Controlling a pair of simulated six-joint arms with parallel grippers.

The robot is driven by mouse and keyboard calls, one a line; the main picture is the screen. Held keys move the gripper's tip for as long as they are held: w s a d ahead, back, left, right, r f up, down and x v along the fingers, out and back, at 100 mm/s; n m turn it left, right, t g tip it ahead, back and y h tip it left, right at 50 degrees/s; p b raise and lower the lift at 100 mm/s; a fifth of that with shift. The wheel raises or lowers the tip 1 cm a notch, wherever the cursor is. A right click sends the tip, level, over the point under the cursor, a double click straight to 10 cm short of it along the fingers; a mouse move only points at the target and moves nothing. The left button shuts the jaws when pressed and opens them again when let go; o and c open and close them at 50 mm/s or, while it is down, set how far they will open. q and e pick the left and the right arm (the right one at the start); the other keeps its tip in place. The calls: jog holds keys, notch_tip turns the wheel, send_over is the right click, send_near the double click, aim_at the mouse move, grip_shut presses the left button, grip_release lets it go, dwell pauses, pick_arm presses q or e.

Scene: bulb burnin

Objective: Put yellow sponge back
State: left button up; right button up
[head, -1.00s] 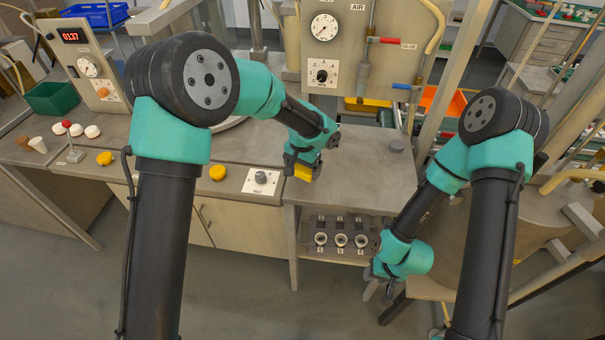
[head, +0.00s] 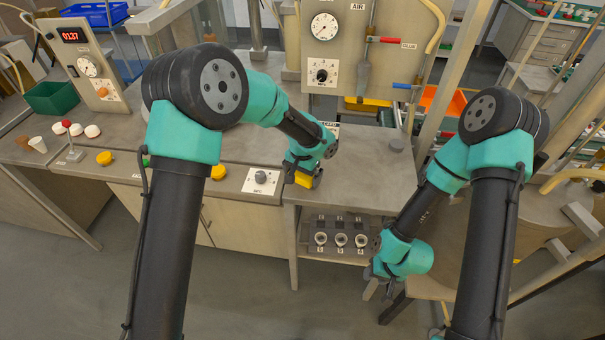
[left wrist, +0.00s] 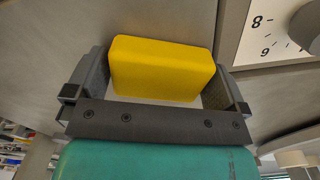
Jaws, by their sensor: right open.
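The yellow sponge (head: 304,180) is between the fingers of my left gripper (head: 303,170), near the front edge of the grey bench. A numbered dial plate shows at that view's upper right. My right gripper (head: 378,286) is open and empty, low in front of the bench, right of the socket rack. Its fingertips are small in this view.
A dial plate with a grey knob (head: 261,178) is left of the sponge. A rack with three round sockets (head: 341,240) is below the bench top. Yellow round buttons (head: 218,172) sit along the left counter. The bench top (head: 370,165) right of my left gripper is mostly clear.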

pick_arm(q)
jog(key=shift+r, duration=0.1)
notch_tip(320, 180, up, 12)
dwell(0.6)
dwell(0.5)
